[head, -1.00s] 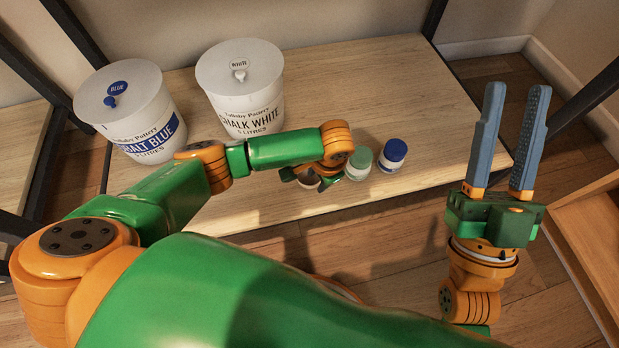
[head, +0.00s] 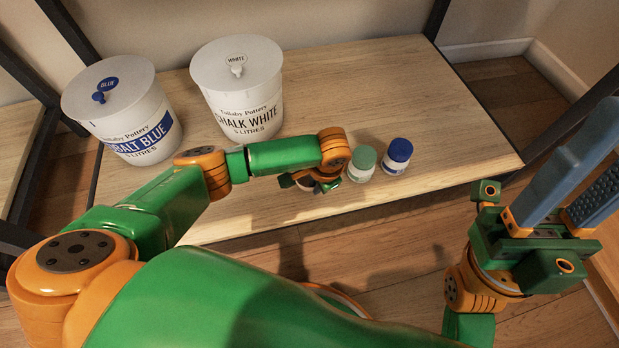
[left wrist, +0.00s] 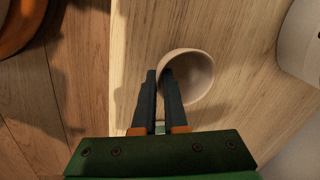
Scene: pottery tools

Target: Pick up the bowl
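The bowl (left wrist: 201,76) is cream-coloured and rests on the wooden board near its front edge, with its opening facing the left wrist camera. In the head view my left gripper (head: 310,184) is over it and hides most of it. In the left wrist view my left gripper (left wrist: 159,76) straddles the bowl's left rim, one finger over the inside and the other outside. A gap shows between the fingers, so it looks open. My right gripper (head: 582,158) is raised at the right, fingers apart and empty, far from the bowl.
A green-lidded jar (head: 362,164) stands just right of my left gripper, with a blue-lidded jar (head: 397,156) beside it. A blue-labelled tub (head: 128,115) and a Chalk White tub (head: 240,90) stand behind. The right part of the board (head: 440,110) is clear.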

